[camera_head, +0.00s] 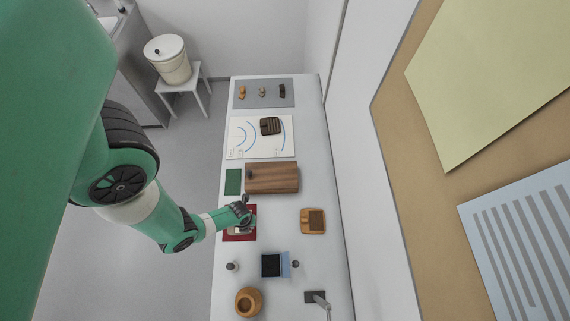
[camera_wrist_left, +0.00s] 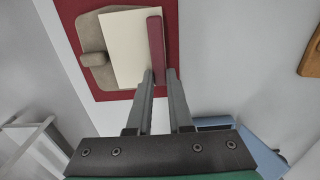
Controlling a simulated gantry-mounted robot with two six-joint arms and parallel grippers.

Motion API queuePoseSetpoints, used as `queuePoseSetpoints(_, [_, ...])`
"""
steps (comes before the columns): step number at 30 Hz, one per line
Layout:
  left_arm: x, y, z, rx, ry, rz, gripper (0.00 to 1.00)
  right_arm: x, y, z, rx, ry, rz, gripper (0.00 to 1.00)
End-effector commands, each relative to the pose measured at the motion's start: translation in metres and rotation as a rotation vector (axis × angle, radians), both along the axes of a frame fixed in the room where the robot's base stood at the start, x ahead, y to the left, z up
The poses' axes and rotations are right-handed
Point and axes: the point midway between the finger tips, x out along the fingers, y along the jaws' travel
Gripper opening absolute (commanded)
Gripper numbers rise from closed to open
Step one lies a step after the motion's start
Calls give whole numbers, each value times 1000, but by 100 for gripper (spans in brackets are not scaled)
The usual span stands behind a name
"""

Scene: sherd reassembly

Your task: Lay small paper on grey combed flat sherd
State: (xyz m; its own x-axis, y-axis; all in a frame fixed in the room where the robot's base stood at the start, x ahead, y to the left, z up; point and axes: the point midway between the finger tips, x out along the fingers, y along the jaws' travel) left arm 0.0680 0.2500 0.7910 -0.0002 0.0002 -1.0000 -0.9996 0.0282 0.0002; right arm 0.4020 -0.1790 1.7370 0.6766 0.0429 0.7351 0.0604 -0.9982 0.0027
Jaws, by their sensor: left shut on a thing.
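The small paper (camera_wrist_left: 128,45) is a cream sheet with a dark red strip (camera_wrist_left: 157,45) along its right side in the left wrist view. It overlaps a grey-brown flat sherd (camera_wrist_left: 100,74) with a rounded lug (camera_wrist_left: 93,59), on a red mat (camera_wrist_left: 218,12). I cannot see combing on it or tell whether the paper touches it. My left gripper (camera_wrist_left: 161,74) is shut on the paper at the lower end of its red strip. In the head view, my left gripper (camera_head: 243,207) is over the red mat (camera_head: 253,236). My right gripper is not in view.
A wooden board (camera_head: 280,178) and green mat (camera_head: 233,182) lie beyond the red mat. A wooden tray (camera_head: 304,229) is to its right; a blue-and-black item (camera_head: 271,265) and round wooden pot (camera_head: 248,302) are nearer. A dark ridged piece (camera_head: 270,126) lies on a white sheet (camera_head: 246,150).

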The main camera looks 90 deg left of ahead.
Motion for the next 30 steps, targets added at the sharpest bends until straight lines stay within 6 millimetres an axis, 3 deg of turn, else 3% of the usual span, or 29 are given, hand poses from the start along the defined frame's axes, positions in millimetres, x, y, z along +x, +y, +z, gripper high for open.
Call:
queuePoseSetpoints(19, [0,0,-2,0,0,0,0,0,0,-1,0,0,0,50])
queuePoseSetpoints(20, [0,0,-2,0,0,0,22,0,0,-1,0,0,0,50])
queuePoseSetpoints(25, [0,0,-2,0,0,0,53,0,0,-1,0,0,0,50])
queuePoseSetpoints(30, [0,0,-2,0,0,0,54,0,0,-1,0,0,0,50])
